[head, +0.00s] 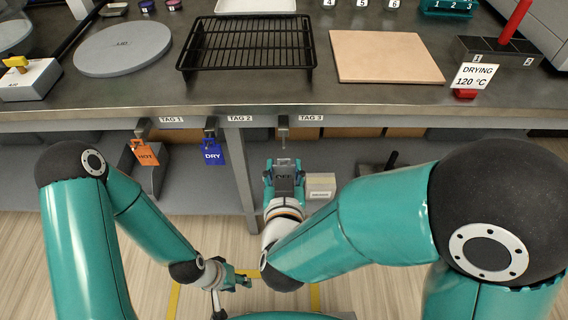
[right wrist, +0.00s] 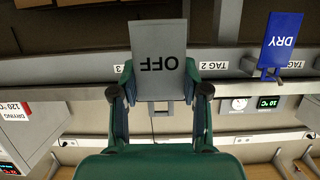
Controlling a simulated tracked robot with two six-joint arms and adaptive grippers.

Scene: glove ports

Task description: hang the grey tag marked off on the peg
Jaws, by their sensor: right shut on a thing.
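The grey tag marked OFF (head: 284,184) is held between the fingers of my right gripper (head: 284,174), below the table's front edge. In the right wrist view the tag (right wrist: 158,50) shows its lettering upside down, between the two fingers (right wrist: 158,92). The peg at the TAG 3 label (head: 283,128) is bare and lies just above the tag in the head view, with a visible gap. In the wrist view I cannot make out this peg; the tag covers that area. My left gripper (head: 242,281) is low, near the floor, away from the tags; its finger gap is unclear.
An orange HOT tag (head: 145,153) hangs at TAG 1 and a blue DRY tag (head: 212,152) at TAG 2. The table (head: 130,102) carries a black rack (head: 247,47), a tan board (head: 385,57) and a grey disc (head: 122,48). A small box (head: 320,186) stands on the lower shelf.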

